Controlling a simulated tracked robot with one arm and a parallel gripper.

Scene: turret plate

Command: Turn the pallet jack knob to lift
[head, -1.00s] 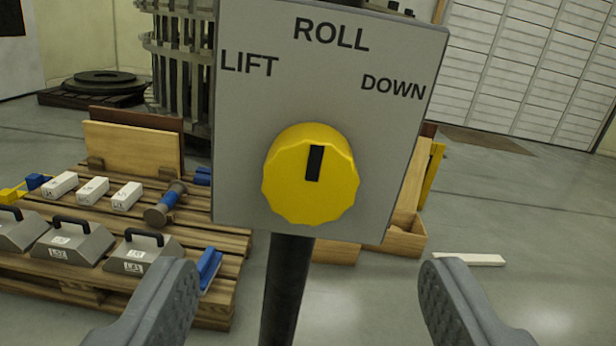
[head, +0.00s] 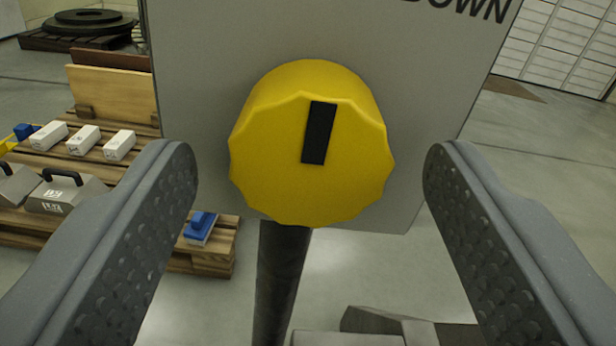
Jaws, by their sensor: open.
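The yellow scalloped knob (head: 270,170) sits on a grey panel (head: 200,60) in the middle of the head view. Its black pointer mark points up, tilted slightly right. In the panel's visible part only the word DOWN shows, partly cut off at the top right; the other labels are out of view. My gripper (head: 308,180) is open, with one grey finger on each side of the knob. Both fingers look apart from the knob, with a gap on each side. A dark post (head: 280,285) holds the panel from below.
A wooden pallet (head: 215,255) at the left carries white boxes (head: 84,140), a grey weight with a handle (head: 62,193) and a blue-topped block (head: 200,226). Black discs (head: 90,20) lie behind.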

